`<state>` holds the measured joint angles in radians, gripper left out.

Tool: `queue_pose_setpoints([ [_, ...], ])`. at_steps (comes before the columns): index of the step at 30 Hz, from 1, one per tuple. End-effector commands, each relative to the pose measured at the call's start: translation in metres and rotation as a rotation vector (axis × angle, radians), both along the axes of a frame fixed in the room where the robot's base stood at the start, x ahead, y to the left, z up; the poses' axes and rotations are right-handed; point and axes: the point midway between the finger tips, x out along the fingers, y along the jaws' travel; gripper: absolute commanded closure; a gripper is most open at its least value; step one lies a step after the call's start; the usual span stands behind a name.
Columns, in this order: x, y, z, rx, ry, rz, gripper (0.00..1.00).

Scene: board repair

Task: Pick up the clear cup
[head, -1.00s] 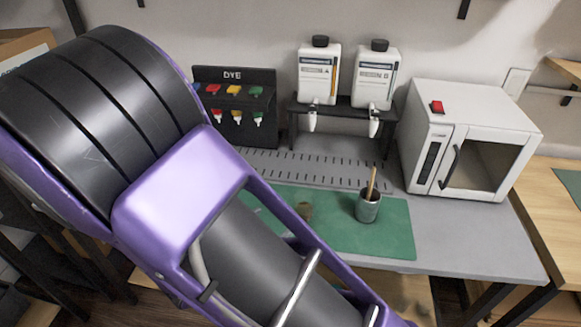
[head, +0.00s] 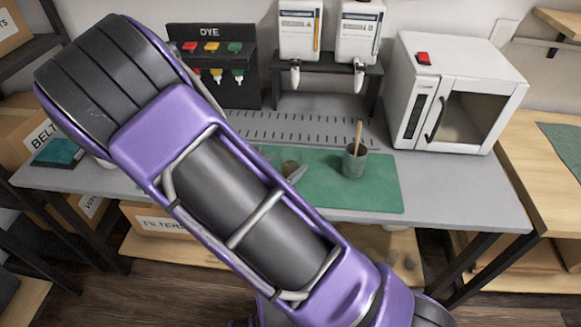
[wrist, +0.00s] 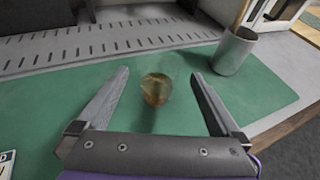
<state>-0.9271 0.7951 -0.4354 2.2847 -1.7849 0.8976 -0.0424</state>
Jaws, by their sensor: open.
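The clear cup (wrist: 155,90) stands on the green mat (wrist: 258,92), looking see-through with something brownish in it; it is blurred in the wrist view. In the head view the cup (head: 289,168) shows small and partly hidden by my arm. My gripper (wrist: 160,75) is open and empty, with one finger to the left and one to the right of the cup in the wrist picture. I cannot tell whether the cup is fully between the fingertips or a little beyond them.
A grey cup (head: 354,162) holding a wooden stick stands on the mat to the right. Behind are a slotted grey bench strip, a dye rack (head: 213,75), two white dispensers (head: 358,32) on a black stand, and a white oven (head: 455,95). The mat's right end is clear.

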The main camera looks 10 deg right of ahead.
Motion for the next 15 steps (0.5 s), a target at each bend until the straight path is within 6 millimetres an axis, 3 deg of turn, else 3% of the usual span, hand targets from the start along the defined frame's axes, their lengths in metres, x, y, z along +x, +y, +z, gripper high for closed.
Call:
queue_pose_setpoints([
  [7, 0.025, -0.019, -0.016, -0.001, -0.001, -0.001, 0.0],
  [15, 0.028, -0.021, -0.016, 0.001, -0.001, 0.0, 0.0],
])
